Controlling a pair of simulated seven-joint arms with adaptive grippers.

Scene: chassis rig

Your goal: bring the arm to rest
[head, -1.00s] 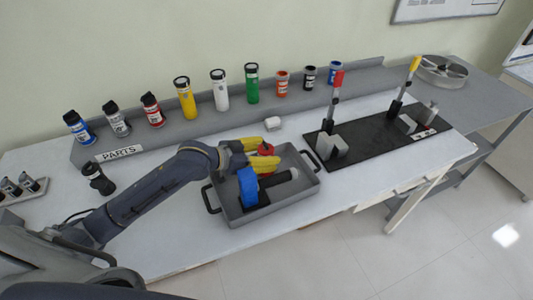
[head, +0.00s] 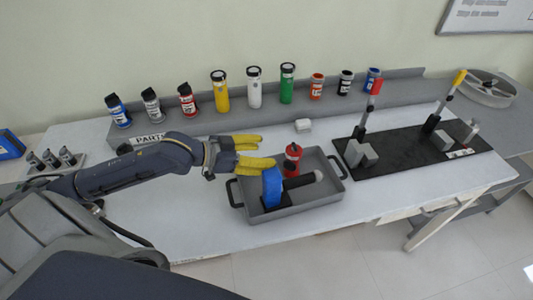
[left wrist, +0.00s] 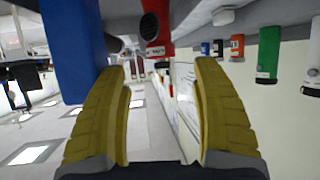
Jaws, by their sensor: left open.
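My left gripper (head: 258,153) has yellow fingers. The blue part (left wrist: 75,45) and red part (left wrist: 157,28) also show close beyond the fingers in the left wrist view. My right gripper is not in view.
A grey shelf (head: 205,124) along the back holds several coloured bottles and jars. A black board (head: 410,150) with red- and yellow-handled clamps lies to the right. A small white block (head: 303,126) sits behind the tray. The white table's front left (head: 180,225) is clear.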

